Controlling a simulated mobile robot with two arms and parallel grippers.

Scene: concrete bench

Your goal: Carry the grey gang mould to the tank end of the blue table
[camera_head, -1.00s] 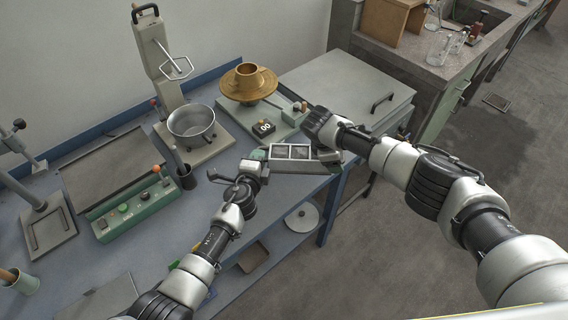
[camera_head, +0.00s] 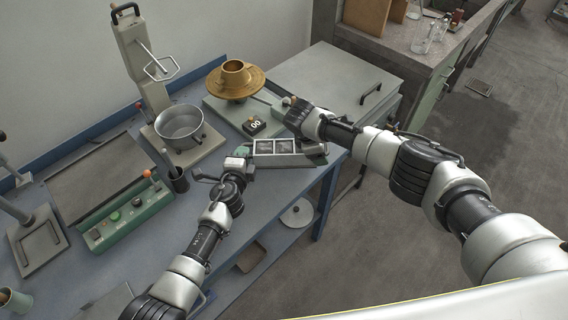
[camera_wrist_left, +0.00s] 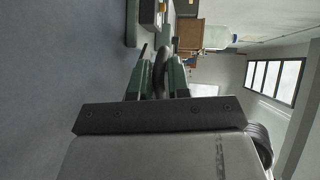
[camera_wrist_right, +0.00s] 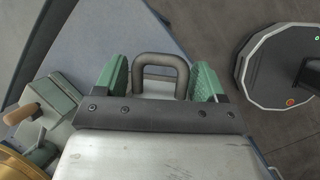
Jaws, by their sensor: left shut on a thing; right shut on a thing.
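The grey gang mould (camera_head: 274,147) has a row of three square compartments. It is at the front right corner of the blue table (camera_head: 290,183), in front of the scale; I cannot tell whether it touches the top. My left gripper (camera_head: 246,165) is shut on its left end; the left wrist view shows green fingers on a dark loop handle (camera_wrist_left: 162,72). My right gripper (camera_head: 312,150) is at its right end, partly hidden by the arm. In the right wrist view its green fingers flank another loop handle (camera_wrist_right: 160,62). The lidded grey tank (camera_head: 335,75) stands beyond the table's right end.
A scale (camera_head: 240,112) with a brass pan (camera_head: 234,80) stands just behind the mould. A metal pot (camera_head: 180,127), a dark cup (camera_head: 178,180) and a green control box (camera_head: 125,215) are to the left. A round lid (camera_head: 297,213) lies on the lower shelf.

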